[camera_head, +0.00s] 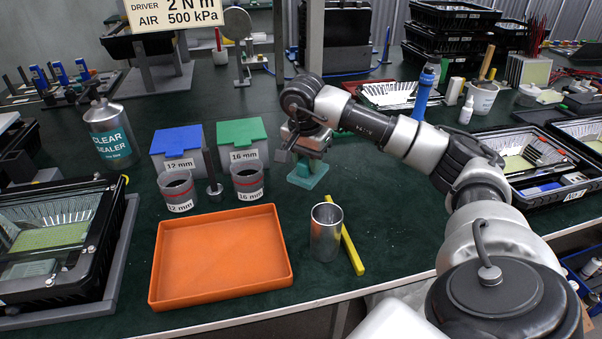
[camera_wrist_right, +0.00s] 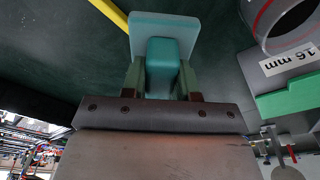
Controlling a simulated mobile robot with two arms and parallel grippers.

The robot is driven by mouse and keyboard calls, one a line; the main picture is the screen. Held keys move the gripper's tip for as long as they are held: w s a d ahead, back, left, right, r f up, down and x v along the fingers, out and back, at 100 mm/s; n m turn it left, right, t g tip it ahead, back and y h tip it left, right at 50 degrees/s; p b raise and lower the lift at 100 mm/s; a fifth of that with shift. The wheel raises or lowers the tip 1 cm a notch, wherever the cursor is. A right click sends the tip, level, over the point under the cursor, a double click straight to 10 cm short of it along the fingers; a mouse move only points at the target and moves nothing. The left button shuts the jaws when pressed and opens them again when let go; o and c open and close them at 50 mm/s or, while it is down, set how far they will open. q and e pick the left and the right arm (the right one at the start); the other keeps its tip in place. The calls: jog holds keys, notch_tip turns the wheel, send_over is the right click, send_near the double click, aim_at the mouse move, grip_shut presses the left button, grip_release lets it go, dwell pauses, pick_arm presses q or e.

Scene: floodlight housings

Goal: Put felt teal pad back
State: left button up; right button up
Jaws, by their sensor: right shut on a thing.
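The teal felt pad (camera_head: 307,177) is a flat pad with a raised teal grip block on it. My right gripper (camera_head: 304,158) is shut on that block, right of the green-lidded 16 mm box. In the right wrist view, the pad (camera_wrist_right: 164,28) shows between the two fingers, with its flat plate beyond the fingertips. I cannot tell whether the pad touches the green bench top or hangs just above it. My left gripper is not in view.
An orange tray (camera_head: 220,254) lies at the front, with a metal cup (camera_head: 325,232) and yellow bar (camera_head: 350,241) to its right. The 12 mm cup (camera_head: 177,190) and 16 mm cup (camera_head: 248,181) stand behind the tray. A sealer bottle (camera_head: 110,135) stands left.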

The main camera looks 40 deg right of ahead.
jog(key=w+d+f, duration=0.1)
jog(key=w, duration=0.1)
jog(key=w+d+f, duration=0.2)
jog(key=w, duration=0.1)
jog(key=shift+w+f, duration=0.35)
jog(key=shift+f, duration=0.6)
notch_tip(320, 180, down, 2)
jog(key=shift+f, duration=0.25)
jog(key=shift+d+f, duration=0.1)
jog(key=shift+f, duration=0.15)
jog(key=shift+f+b, duration=0.1)
jog(key=shift+b, duration=0.2)
jog(key=o, duration=0.9)
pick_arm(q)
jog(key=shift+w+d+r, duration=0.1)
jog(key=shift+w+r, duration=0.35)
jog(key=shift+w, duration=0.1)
